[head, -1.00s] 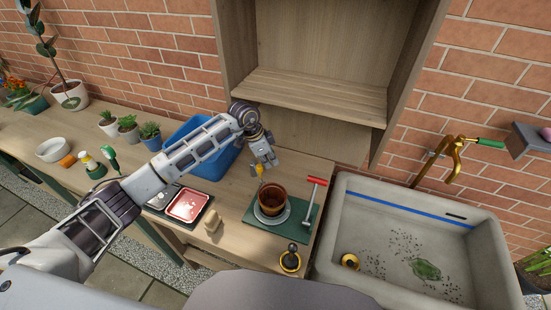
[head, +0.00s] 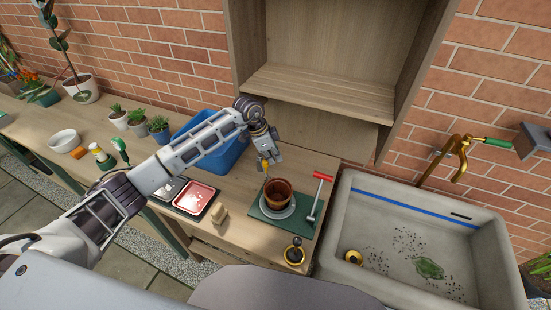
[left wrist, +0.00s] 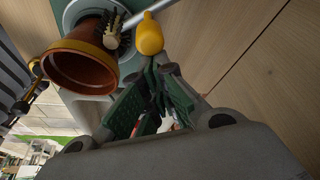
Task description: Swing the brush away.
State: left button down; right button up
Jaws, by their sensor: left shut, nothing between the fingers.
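The terracotta pot (head: 278,193) stands on a grey saucer (head: 283,213) on the green mat (head: 260,213). The brush's yellow handle (head: 265,163) shows just behind the pot in the head view. In the left wrist view the yellow handle (left wrist: 150,36) is close beyond my fingertips, and a bristle head (left wrist: 112,30) is at the rim of the pot (left wrist: 82,65). My left gripper (head: 272,153) is above and behind the pot. Its fingers (left wrist: 157,75) are shut with nothing between them, close to the handle; whether they touch it is unclear. My right gripper is out of view.
A red-handled tool (head: 316,197) lies on the mat, right of the pot. A blue tub (head: 235,160) is left of my gripper. A black-knobbed brass item (head: 294,252) stands at the front edge. The sink (head: 335,235) is to the right, and a wooden shelf (head: 320,95) rises behind.

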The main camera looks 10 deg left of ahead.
pick_arm(q)
jog(key=shift+a+f, duration=0.1)
jog(key=shift+a, duration=0.05)
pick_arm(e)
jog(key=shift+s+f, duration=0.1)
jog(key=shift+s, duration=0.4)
